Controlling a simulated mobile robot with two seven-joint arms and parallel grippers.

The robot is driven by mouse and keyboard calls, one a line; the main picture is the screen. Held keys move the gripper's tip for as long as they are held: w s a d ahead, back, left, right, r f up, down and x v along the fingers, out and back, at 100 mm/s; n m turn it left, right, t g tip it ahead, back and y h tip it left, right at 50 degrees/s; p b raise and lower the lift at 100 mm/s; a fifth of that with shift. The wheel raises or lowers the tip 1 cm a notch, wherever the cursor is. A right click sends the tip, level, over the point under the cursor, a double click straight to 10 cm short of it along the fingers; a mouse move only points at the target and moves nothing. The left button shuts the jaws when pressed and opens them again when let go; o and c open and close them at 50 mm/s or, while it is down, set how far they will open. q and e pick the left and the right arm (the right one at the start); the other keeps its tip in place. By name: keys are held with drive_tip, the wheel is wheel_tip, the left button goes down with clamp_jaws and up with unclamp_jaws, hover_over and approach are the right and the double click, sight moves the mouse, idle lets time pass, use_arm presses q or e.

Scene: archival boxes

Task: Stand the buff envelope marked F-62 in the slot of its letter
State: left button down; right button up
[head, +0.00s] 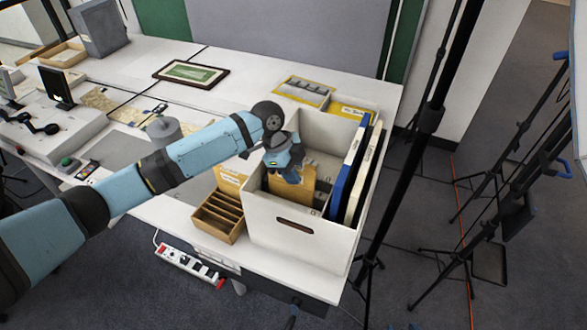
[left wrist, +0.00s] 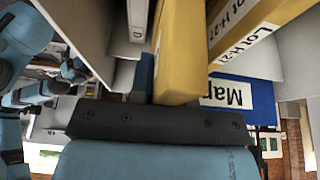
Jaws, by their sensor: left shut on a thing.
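My left gripper (head: 285,172) reaches down into the open white archival box (head: 292,229) on the table's right part. It is shut on a buff envelope (head: 291,189), which stands inside the box. The fingertips are mostly hidden. In the left wrist view a thick buff edge (left wrist: 180,52) rises right in front of the gripper's dark bar. Beside it stand buff envelopes with labels reading Lot H-27 and Lot H-21 (left wrist: 245,25). I cannot read F-62 anywhere. My right gripper is not in view.
Blue and white folders (head: 350,172) stand along the box's right side. A wooden slotted tray (head: 218,217) and a buff labelled envelope (head: 232,178) are left of the box. Dark tripod stands rise to the right.

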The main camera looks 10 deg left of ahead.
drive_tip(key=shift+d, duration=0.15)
use_arm(q)
drive_tip(key=shift+p, duration=0.35)
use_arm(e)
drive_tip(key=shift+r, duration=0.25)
use_arm(q)
drive_tip(key=c, duration=1)
unclamp_jaws()
drive_tip(key=b+v, duration=0.1)
drive_tip(key=v, duration=1.2)
drive_tip(key=shift+a+r+b, duration=0.1)
drive_tip(key=shift+r+b, duration=0.15)
drive_tip(key=shift+b, duration=0.1)
drive_tip(key=shift+r+p, duration=4.5)
drive_tip(key=shift+r, duration=1.65)
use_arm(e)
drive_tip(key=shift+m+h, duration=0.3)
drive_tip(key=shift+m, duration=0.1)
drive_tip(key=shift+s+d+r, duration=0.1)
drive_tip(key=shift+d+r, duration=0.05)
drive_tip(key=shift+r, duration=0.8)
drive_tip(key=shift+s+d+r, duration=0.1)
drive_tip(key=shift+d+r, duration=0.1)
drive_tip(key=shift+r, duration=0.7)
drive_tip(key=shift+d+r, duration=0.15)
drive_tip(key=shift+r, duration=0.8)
